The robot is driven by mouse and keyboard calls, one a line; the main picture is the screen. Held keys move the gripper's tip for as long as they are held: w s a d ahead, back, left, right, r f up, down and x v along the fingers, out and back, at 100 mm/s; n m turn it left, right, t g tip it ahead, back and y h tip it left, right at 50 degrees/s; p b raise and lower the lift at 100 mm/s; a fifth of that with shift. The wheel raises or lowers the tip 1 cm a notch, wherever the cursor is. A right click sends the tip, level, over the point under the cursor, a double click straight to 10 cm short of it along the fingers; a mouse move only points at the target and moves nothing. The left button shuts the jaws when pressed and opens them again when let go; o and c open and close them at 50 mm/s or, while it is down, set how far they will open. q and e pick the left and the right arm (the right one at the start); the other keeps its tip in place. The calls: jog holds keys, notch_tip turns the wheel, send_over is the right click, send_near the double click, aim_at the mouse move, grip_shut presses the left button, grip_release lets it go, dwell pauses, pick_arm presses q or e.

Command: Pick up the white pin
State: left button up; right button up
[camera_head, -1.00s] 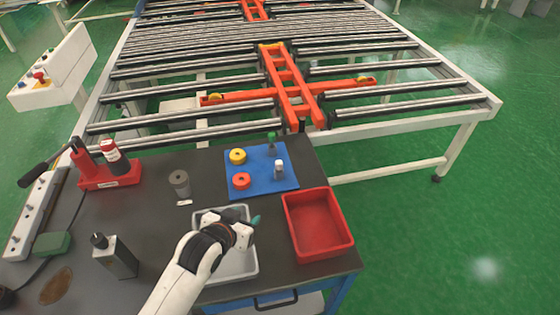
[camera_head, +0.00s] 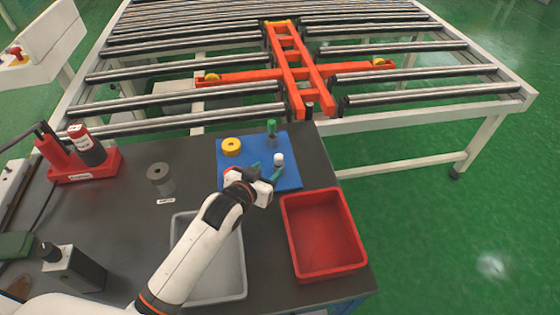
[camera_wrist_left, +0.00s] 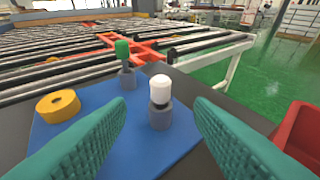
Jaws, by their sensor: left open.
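The white pin (camera_head: 278,158) stands upright on the blue mat (camera_head: 290,182). In the left wrist view the white pin (camera_wrist_left: 161,88) has a white top and sits in a grey base (camera_wrist_left: 159,116). My left gripper (camera_head: 265,170) is open over the front of the mat. In the left wrist view its two teal fingers (camera_wrist_left: 162,130) stand apart, one on each side of the pin's line, with the pin beyond them and untouched. My right gripper is not in view.
A green pin (camera_head: 271,128) and a yellow ring (camera_head: 231,147) are on the mat behind. A red ring is mostly hidden by my gripper. A red bin (camera_head: 345,268) is at right, a grey tray (camera_head: 240,285) in front. The roller conveyor (camera_head: 440,107) lies beyond.

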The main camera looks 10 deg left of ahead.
aim_at(277, 161)
pick_arm(q)
jog(key=p+x, duration=0.1)
jog(key=x, duration=0.8)
jog(key=shift+w+d+r, duration=0.1)
jog(key=shift+r, duration=0.1)
jog(key=shift+w+d+f, duration=0.1)
jog(key=shift+w+f, duration=0.15)
jog(key=shift+w, duration=0.25)
grip_shut()
jog(key=shift+r, duration=0.1)
